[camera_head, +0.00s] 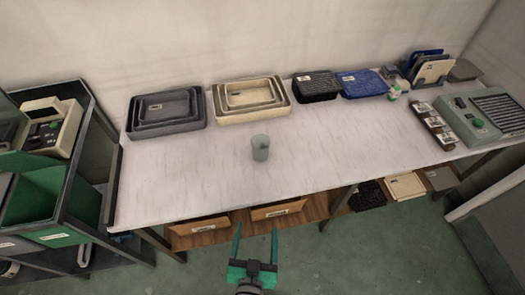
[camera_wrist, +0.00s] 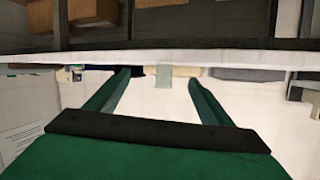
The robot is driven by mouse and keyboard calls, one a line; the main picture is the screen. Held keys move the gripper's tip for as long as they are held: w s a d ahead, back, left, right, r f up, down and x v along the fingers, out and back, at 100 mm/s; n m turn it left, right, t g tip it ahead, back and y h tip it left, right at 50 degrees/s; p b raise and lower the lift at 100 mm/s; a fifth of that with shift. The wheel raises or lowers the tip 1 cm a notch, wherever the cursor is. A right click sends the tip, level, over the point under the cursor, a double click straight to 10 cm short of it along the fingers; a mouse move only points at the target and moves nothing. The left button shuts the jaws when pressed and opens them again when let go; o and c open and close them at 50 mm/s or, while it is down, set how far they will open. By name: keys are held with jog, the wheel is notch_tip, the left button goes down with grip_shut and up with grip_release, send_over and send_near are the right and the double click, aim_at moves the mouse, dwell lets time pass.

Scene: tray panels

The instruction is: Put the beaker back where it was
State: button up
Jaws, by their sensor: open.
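The beaker (camera_head: 260,148) is a grey-green cup standing upright on the white table (camera_head: 200,188), a little left of the table's middle. My gripper (camera_head: 256,230) is open and empty, in front of the table's front edge and apart from the beaker. In the wrist view the picture appears upside down; the beaker (camera_wrist: 164,76) shows beyond the table edge, between the two green fingers of my gripper (camera_wrist: 160,78) but farther away.
Dark nested trays (camera_head: 167,130) and cream nested trays (camera_head: 228,116) stand along the back. A black basket (camera_head: 317,86), a blue tray (camera_head: 362,84) and a grey-green device (camera_head: 482,118) stand to the right. The tabletop around the beaker is clear.

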jog(key=w+a+r, duration=0.1)
jog(key=w+r, duration=0.1)
jog(key=w, duration=1)
jog(key=n+g+y, duration=0.1)
jog(key=n, duration=0.1)
send_near(261, 151)
jog(key=shift+w+a+f, duration=0.3)
jog(key=shift+w+f, duration=0.2)
jog(key=shift+w+a+f, duration=0.3)
jog(key=shift+w+f, duration=0.2)
jog(key=x, duration=0.4)
jog(key=d+r+x, duration=0.1)
jog(key=x, duration=0.2)
jog(key=shift+w, duration=0.3)
jog(key=x, duration=0.4)
jog(key=shift+f, duration=0.15)
jog(key=shift+w+a+f, duration=0.1)
jog(key=shift+a, duration=0.35)
jog(key=shift+d, duration=0.3)
jog(key=c, duration=1.2)
